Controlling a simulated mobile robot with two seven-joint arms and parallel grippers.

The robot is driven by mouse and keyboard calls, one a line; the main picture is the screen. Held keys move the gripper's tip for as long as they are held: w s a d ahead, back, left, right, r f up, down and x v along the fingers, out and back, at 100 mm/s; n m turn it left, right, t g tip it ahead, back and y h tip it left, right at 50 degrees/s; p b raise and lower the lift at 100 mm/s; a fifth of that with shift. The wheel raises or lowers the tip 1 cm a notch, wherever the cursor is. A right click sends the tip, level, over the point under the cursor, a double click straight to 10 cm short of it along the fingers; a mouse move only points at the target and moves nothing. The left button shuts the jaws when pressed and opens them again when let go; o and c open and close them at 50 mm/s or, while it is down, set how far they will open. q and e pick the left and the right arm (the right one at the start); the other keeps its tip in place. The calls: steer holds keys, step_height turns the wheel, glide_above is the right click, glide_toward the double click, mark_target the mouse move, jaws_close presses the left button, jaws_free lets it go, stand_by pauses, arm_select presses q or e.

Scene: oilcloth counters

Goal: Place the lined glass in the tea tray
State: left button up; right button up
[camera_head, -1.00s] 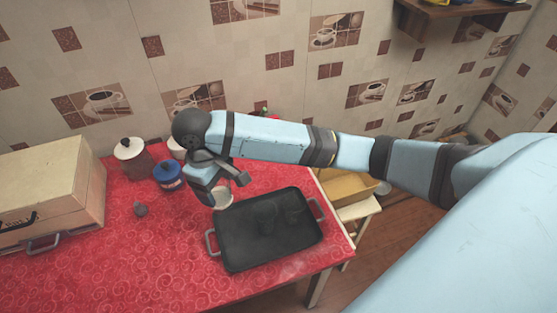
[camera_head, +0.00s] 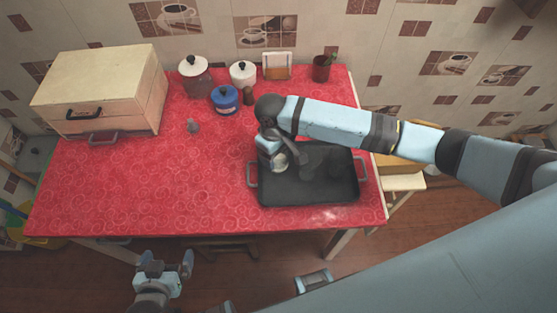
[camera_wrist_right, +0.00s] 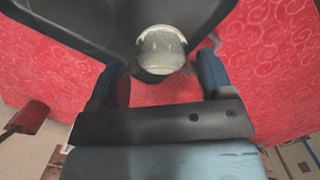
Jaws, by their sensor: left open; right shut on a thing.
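The tea tray (camera_head: 335,188) is a dark rectangular tray with a handle at each end, on the right part of the red table. It fills the top of the right wrist view (camera_wrist_right: 80,22). The lined glass (camera_head: 280,161) is a small clear glass above the tray's left part; its lines are too small to make out. My right gripper (camera_head: 273,152) is shut on it. In the right wrist view the glass (camera_wrist_right: 160,50) sits between the fingers; whether it touches the tray is unclear. My left gripper (camera_head: 165,262) is open and empty, below the table's front edge.
A blue pot (camera_head: 225,99), white-lidded jars (camera_head: 194,73) (camera_head: 243,74), a brown shaker (camera_head: 248,95) and a napkin holder (camera_head: 278,66) stand at the back. A wooden box (camera_head: 100,88) is at the left. The table's (camera_head: 130,190) front left is clear.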

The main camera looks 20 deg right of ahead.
steer(key=shift+f, duration=2.4)
steer(key=o, duration=1.1)
steer(key=shift+f, duration=0.1)
steer(key=shift+c, duration=0.2)
step_height(320, 180, up, 12)
steer(key=w, duration=0.1)
steer(key=shift+a, duration=0.4)
